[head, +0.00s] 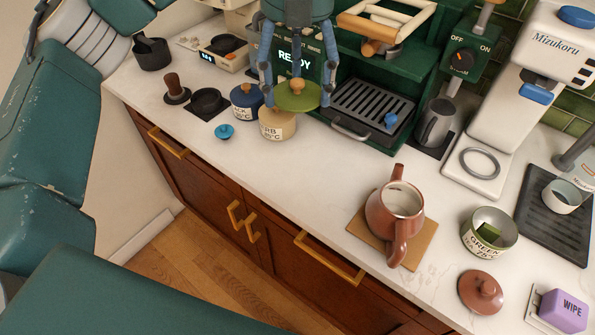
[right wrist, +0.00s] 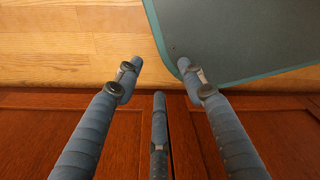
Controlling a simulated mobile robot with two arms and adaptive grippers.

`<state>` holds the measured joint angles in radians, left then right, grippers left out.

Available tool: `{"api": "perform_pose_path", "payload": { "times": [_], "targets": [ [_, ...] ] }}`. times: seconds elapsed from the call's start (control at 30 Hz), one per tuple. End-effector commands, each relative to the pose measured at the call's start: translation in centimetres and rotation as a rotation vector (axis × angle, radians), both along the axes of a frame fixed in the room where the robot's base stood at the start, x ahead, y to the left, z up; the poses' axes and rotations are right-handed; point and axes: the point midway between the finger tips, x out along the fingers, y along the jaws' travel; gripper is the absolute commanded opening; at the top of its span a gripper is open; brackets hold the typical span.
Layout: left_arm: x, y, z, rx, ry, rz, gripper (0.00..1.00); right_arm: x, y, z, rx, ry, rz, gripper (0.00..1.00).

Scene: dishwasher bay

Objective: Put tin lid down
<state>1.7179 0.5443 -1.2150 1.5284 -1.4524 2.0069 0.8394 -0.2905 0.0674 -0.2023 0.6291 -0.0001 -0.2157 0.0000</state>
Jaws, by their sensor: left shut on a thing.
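My left gripper (head: 297,92) comes down at the top middle of the head view, shut on a green tin lid (head: 298,101) with a yellowish knob. The lid is roughly level, in front of the dark green machine. It partly overlaps the cream tin (head: 278,128) in the picture; whether it touches it I cannot tell. The open green tea tin (head: 489,239) stands far to the right with a green block inside. My right gripper (right wrist: 162,75) shows in the right wrist view, its fingers apart and empty, over the floor and brown cabinet front.

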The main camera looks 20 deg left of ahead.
Motion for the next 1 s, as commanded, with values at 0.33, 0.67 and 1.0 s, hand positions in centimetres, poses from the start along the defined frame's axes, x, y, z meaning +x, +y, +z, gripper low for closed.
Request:
{"api": "perform_pose_path", "payload": {
  "times": [0.33,0.67,1.0],
  "targets": [
    [-0.1,0.0,-6.7,-0.001,0.009,0.044,0.52,-1.6,-1.1,-0.3,-0.014,0.025,0.004,0.40],
    [0.0,0.0,-14.2,0.000,0.004,0.043,0.52,-1.9,-1.6,1.0,-0.020,0.029,0.001,0.40],
    [-0.1,0.0,-17.3,0.001,0.004,0.043,0.52,-1.5,-1.5,1.5,-0.018,0.023,0.000,0.40]
  ]
}}
